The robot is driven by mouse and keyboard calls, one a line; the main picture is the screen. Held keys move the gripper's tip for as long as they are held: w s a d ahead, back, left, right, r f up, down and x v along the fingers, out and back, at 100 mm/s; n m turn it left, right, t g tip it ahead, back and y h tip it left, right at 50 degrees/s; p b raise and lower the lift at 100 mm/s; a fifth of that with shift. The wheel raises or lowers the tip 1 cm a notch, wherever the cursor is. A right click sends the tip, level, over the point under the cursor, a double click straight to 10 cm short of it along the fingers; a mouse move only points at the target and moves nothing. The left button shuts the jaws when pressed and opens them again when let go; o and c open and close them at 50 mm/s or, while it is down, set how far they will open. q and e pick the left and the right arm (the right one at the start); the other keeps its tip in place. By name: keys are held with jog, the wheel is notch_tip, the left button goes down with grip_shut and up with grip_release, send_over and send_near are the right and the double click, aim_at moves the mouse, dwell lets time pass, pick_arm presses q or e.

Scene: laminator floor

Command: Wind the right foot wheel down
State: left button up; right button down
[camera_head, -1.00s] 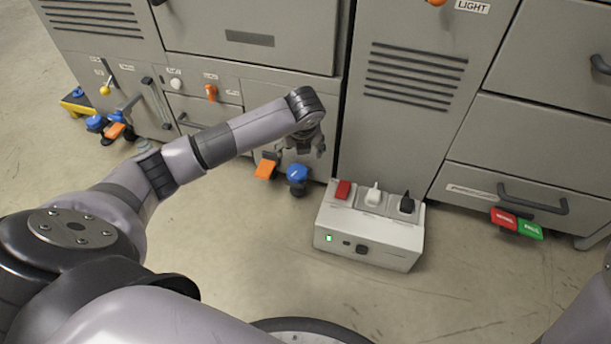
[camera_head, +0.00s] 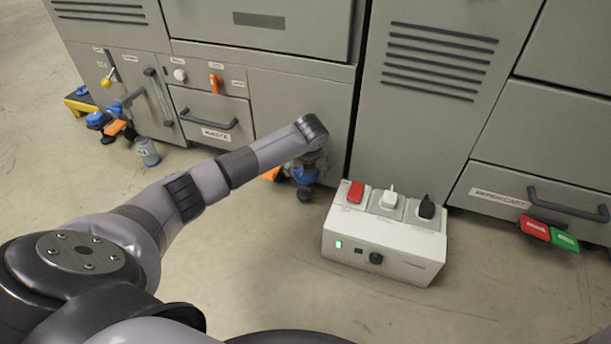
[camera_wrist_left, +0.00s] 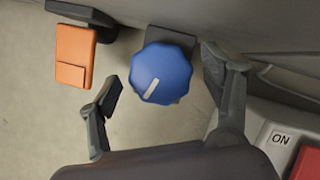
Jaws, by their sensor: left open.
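The right foot wheel is a blue scalloped knob (camera_wrist_left: 160,73) with a white mark line, seen from above in the left wrist view. In the head view the blue wheel (camera_head: 304,177) shows low at the cabinet's foot, partly covered by my gripper. My left gripper (camera_wrist_left: 165,92) is open, with one finger on either side of the wheel. The left finger stands clear of the wheel, lower in the picture; the right finger is beside it with a gap. My right gripper is not in view.
An orange pedal (camera_wrist_left: 75,57) is left of the wheel. A white switch box (camera_head: 383,236) with red, white and black switches stands close on the right.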

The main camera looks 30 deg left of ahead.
pick_arm(q)
jog(key=shift+c, duration=0.4)
jog(key=c, duration=1.1)
